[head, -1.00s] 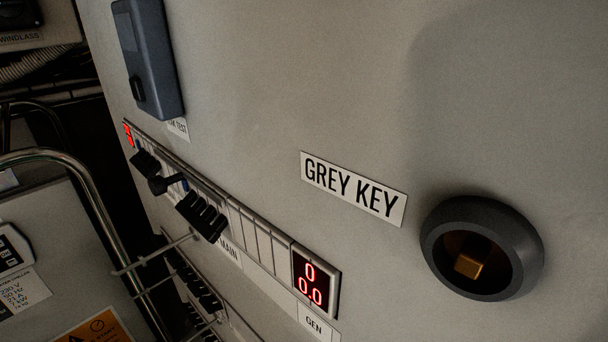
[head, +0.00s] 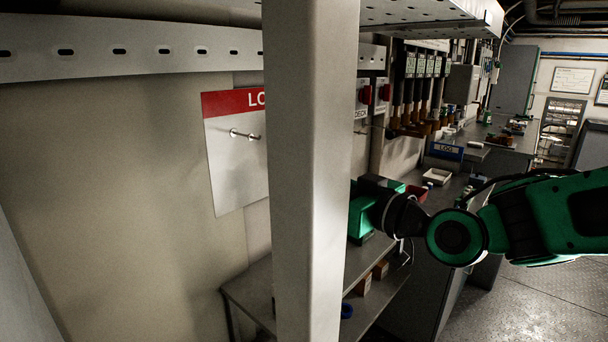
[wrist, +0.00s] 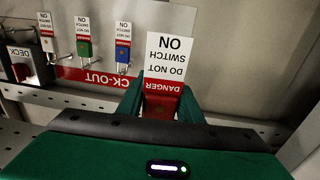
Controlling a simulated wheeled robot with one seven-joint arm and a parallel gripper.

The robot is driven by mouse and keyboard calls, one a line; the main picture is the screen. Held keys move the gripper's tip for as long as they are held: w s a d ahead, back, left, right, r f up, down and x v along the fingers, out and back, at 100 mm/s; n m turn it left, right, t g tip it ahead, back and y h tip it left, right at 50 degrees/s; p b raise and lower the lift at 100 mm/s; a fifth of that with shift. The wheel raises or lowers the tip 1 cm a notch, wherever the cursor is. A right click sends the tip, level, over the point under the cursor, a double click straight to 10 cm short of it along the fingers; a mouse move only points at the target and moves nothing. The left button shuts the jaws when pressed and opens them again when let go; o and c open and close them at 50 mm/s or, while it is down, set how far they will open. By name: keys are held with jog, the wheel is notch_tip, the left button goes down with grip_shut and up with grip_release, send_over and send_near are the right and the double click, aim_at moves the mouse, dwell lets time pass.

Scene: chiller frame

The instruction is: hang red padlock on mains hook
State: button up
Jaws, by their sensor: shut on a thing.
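My gripper (wrist: 161,100) is shut on the red padlock (wrist: 160,106) in the wrist view. A white and red danger tag (wrist: 168,62) shows just beyond the padlock, upside down. The padlock's shackle cannot be made out. In the head view my gripper's green body (head: 362,212) shows right of a grey post, which hides the fingers and the padlock. The lock-out board (head: 228,178) is left of the post, with an empty-looking metal hook (head: 245,135). Which hook is the mains one cannot be read.
The upright post (head: 316,180) stands in front of the board. A perforated rail (head: 130,45) runs across the top left. In the wrist view, tagged green (wrist: 84,49) and blue (wrist: 122,55) padlocks hang near a DECK switch (wrist: 22,70). A shelf (head: 250,285) lies below.

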jog(key=w+d+f+m+t+h, duration=0.2)
jog(key=w+d+f+m+h, duration=0.15)
jog(key=w+d+f, duration=0.45)
jog(key=w+d+f+m+t+h, duration=0.25)
jog(key=w+d+h, duration=0.2)
jog(key=w, duration=0.65)
jog(key=w+d+f+m+h, duration=0.1)
jog(key=w+d+f+h, duration=0.1)
jog(key=w+d+f, duration=0.2)
jog(key=w+d+f+m+h, duration=0.2)
jog(key=w+d+f, duration=0.3)
jog(key=d+f, duration=0.5)
jog(key=shift+d+f+t+h, duration=0.2)
jog(key=shift+d+t+h, duration=0.2)
jog(key=shift+d, duration=0.25)
jog(key=shift+s+a, duration=0.1)
jog(key=shift+a, duration=0.1)
